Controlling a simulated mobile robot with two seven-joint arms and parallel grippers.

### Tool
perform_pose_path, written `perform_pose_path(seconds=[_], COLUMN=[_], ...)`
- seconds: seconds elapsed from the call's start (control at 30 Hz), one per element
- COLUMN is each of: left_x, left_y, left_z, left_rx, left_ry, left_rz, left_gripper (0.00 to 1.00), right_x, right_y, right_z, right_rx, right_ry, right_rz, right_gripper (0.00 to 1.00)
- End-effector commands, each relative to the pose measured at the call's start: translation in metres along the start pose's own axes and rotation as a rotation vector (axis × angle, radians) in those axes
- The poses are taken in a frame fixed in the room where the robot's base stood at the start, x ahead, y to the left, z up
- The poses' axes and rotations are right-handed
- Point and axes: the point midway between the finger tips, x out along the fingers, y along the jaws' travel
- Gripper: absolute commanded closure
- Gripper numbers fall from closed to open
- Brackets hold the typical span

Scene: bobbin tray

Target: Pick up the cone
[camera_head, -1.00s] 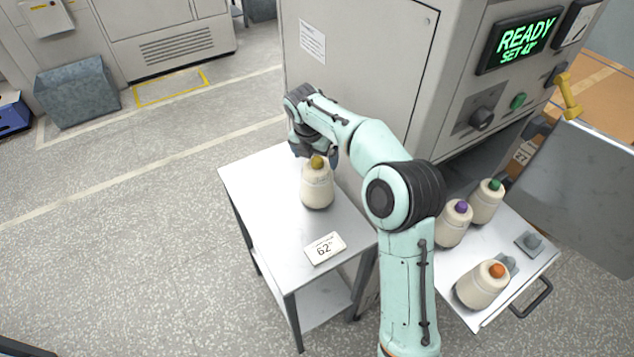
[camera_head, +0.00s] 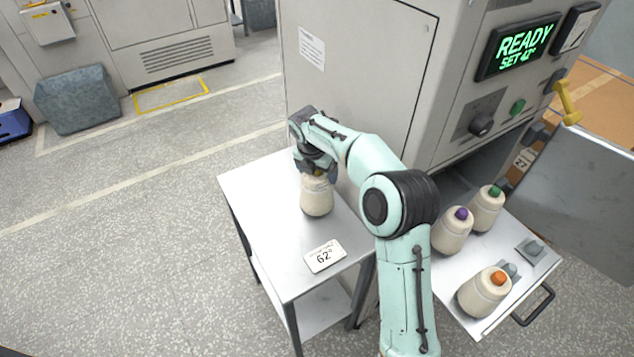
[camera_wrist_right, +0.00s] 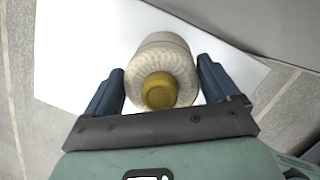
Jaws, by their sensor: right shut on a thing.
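A cream cone (camera_head: 317,199) with a mustard-yellow tip is upright at the small metal side table, and looks to rest on its top. My right gripper (camera_head: 317,171) comes down over it from above and is shut on it near the top, hiding most of the tip. In the right wrist view the cone (camera_wrist_right: 162,52) lies between the two dark fingers, its yellow tip towards the camera. My left gripper is not in view.
A card reading 62° (camera_head: 325,255) lies on the side table (camera_head: 275,260). Cones with purple (camera_head: 453,236), green (camera_head: 487,212) and orange (camera_head: 484,294) tips stand on a pulled-out tray (camera_head: 452,302). A grey machine (camera_head: 365,65) with a READY display stands behind. An open metal door (camera_head: 590,190) is at right.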

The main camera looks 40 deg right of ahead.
Motion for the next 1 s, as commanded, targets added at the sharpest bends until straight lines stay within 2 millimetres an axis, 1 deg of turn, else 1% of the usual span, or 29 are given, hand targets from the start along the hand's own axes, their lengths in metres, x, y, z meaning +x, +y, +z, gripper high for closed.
perform_pose_path(seconds=[0.17,0.27,0.37,0.53,0.83,1.0], left_x=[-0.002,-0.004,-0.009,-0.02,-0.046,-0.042], left_y=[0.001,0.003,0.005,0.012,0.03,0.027], left_z=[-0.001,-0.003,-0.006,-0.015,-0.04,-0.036], left_rx=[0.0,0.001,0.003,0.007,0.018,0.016], left_ry=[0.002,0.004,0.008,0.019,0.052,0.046], left_rz=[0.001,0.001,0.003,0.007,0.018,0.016], left_gripper=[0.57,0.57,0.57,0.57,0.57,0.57], right_x=[-0.006,-0.016,-0.03,-0.066,-0.146,-0.173], right_y=[0.001,0.001,0.002,0.003,0.003,0.001], right_z=[0.002,0.005,0.009,0.019,0.042,0.049], right_rx=[0.001,0.001,0.002,0.001,0.003,0.001], right_ry=[-0.002,-0.003,-0.003,-0.005,-0.007,-0.003], right_rz=[0.003,0.004,0.006,0.009,0.011,0.003], right_gripper=[0.78,0.78,0.78,0.78,0.78,0.78])
